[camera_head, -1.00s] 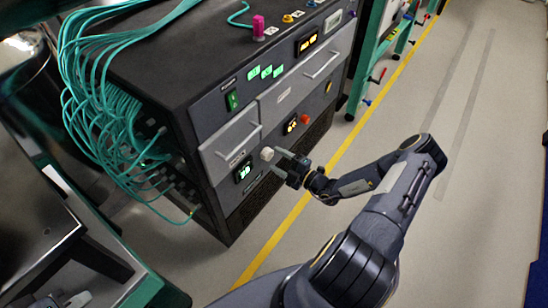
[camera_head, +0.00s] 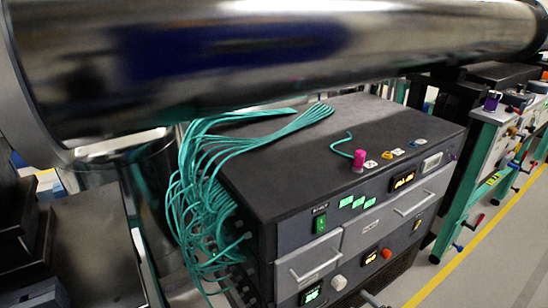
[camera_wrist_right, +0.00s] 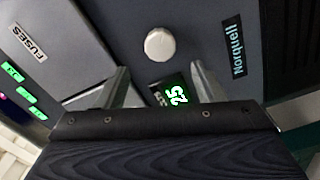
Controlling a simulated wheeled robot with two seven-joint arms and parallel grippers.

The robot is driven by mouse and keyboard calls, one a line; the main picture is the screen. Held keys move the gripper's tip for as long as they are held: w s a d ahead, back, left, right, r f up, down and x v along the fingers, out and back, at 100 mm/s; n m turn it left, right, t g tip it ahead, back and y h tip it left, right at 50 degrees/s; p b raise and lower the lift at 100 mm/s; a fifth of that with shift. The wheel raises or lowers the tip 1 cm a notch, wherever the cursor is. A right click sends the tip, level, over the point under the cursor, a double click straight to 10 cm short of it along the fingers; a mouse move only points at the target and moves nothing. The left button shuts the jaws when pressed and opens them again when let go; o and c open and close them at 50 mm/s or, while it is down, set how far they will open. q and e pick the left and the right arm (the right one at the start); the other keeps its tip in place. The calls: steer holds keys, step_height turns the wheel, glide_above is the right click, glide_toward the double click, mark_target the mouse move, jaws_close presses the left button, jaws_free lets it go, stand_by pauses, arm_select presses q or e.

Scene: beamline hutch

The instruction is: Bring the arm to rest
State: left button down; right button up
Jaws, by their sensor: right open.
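My right gripper (camera_wrist_right: 160,84) is open in the right wrist view, its two grey fingers spread with nothing between them but the panel behind. A pale round knob (camera_wrist_right: 159,44) lies just beyond the fingertips, apart from them in the picture; the exact gap in depth is unclear. A green-lit display (camera_wrist_right: 177,95) shows between the fingers. In the head view the same knob (camera_head: 338,283) is at the lower edge of the black cabinet (camera_head: 330,160), and most of my right arm is out of frame. My left gripper is in neither view.
A drawer front (camera_head: 308,260) with a handle sits above the knob. Teal cables (camera_head: 205,200) hang at the cabinet's left side. A large metal pipe (camera_head: 270,60) crosses overhead. Clear floor (camera_head: 500,265) with a yellow line lies at right.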

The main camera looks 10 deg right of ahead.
steer(key=s+a+r+n+g+y, duration=0.25)
steer(key=a+r+n+g, duration=0.4)
steer(key=r+n, duration=0.6)
steer(key=s+a+r+n+g+y, duration=0.25)
steer(key=a+r+n+g, duration=0.55)
steer(key=n, duration=0.8)
steer(key=s+r+n+t+h, duration=0.2)
steer(key=s+r+n+h, duration=0.25)
steer(key=s+n, duration=0.55)
steer(key=s+r+n+t+h, duration=0.2)
steer(key=s+r+n+h, duration=0.3)
steer(key=n, duration=0.8)
step_height(320, 180, up, 20)
steer(key=s+y+p, duration=0.1)
steer(key=p, duration=1.8)
steer(key=shift+a, duration=0.2)
steer(key=shift+f+g, duration=0.1)
steer(key=shift+g, duration=0.15)
